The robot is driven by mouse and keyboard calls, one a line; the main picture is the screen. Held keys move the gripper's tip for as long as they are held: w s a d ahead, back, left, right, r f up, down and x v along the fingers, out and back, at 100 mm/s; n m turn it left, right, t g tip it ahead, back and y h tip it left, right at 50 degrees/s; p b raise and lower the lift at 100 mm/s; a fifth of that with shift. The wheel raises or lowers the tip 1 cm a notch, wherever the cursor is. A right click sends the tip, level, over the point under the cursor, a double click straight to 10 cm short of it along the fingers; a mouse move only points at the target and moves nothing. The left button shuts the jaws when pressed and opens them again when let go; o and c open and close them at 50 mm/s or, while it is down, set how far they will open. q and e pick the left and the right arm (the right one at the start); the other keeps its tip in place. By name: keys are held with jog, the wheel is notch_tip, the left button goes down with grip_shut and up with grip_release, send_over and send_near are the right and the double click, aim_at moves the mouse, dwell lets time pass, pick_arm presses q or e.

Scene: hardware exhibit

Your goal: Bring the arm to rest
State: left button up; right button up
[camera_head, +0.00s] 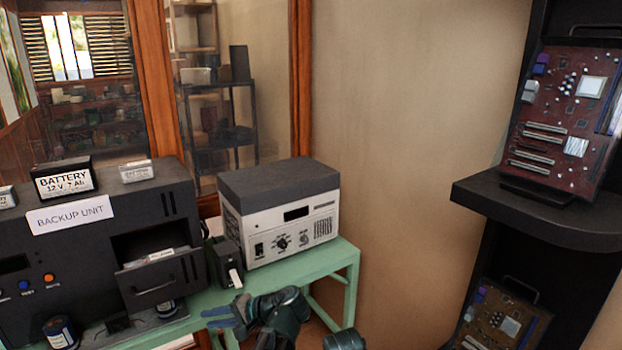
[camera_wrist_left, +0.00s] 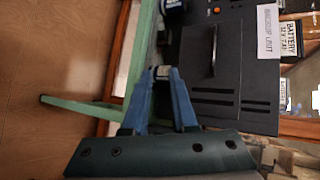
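My left gripper (camera_head: 222,316) is low in the middle of the head view, in front of the green table (camera_head: 345,262). Its two blue fingers also show in the wrist view (camera_wrist_left: 160,76), spread apart with a gap between them. A small dark can with a pale end (camera_wrist_left: 161,73) shows beyond the fingertips, and nothing appears gripped. My left arm bends in from the bottom edge. My right gripper is not in these views.
On the table stand the black backup unit (camera_head: 95,235) with an open drawer (camera_head: 160,281), a battery (camera_head: 64,180) on top, and a grey-white instrument (camera_head: 285,222). Circuit boards (camera_head: 565,125) stand on a dark rack (camera_head: 540,215) at right. Bare wall lies between.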

pick_arm(q)
jog(key=s+d+f+g+h, duration=0.1)
jog(key=s+d+f+h, duration=0.4)
jog(key=d, duration=0.5)
jog(key=s+d+f+g+h, duration=0.1)
jog(key=s+d+f+h, duration=0.5)
jog(key=s+d, duration=0.3)
jog(key=shift+s+d+f+h, duration=0.15)
jog(key=shift+d+f+h, duration=0.15)
jog(key=shift+d+f, duration=0.5)
